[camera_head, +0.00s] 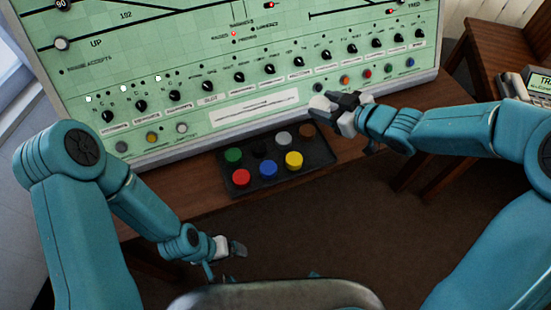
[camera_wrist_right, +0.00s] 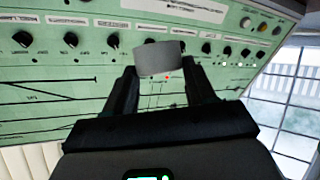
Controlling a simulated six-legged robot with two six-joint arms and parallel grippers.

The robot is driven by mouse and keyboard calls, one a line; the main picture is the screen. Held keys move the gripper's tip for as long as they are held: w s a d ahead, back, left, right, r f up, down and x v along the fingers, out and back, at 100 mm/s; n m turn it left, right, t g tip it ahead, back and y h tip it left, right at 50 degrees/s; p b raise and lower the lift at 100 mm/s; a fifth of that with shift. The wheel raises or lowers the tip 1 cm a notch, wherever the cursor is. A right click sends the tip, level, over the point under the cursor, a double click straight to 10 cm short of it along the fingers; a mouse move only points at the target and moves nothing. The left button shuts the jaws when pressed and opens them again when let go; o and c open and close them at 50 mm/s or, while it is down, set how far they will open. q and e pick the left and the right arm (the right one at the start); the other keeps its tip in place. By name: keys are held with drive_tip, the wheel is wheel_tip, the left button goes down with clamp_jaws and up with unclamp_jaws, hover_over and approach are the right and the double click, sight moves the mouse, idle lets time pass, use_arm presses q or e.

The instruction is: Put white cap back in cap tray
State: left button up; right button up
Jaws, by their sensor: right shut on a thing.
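The white cap shows as a pale, short cylinder between the fingertips in the right wrist view (camera_wrist_right: 160,58). My right gripper (camera_head: 324,106) is shut on it, just above and behind the tray's back right corner, close to the panel's lower edge. The dark cap tray (camera_head: 322,157) lies on the wooden desk below the panel. It holds green, black, grey and brown caps at the back and red, blue and yellow caps in front. Its front right spot looks bare. My left gripper (camera_head: 238,249) hangs low, in front of the desk, away from the tray; its jaw opening is unclear.
The green control panel (camera_head: 250,60) with black knobs and coloured buttons stands behind the tray. A wooden side table (camera_head: 490,60) with a display device (camera_head: 535,85) is at the right. The floor in front of the desk is clear.

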drive_tip(key=shift+s+d+r, duration=0.1)
drive_tip(key=shift+d, duration=0.55)
drive_tip(key=shift+d+m, duration=0.3)
drive_tip(key=shift+m, duration=0.2)
drive_tip(key=shift+m+g, duration=0.3)
drive_tip(key=shift+m, duration=0.2)
drive_tip(key=f+b, duration=0.1)
drive_tip(key=f, duration=0.4)
drive_tip(key=f+b, duration=0.1)
drive_tip(key=f, duration=0.4)
drive_tip(key=f+b, duration=0.1)
drive_tip(key=f, duration=0.4)
drive_tip(key=shift+d+f+b, duration=0.15)
drive_tip(key=shift+d+b, duration=0.15)
drive_tip(key=shift+b, duration=0.05)
wheel_tip(320, 180, down, 5)
drive_tip(key=shift+r, duration=0.1)
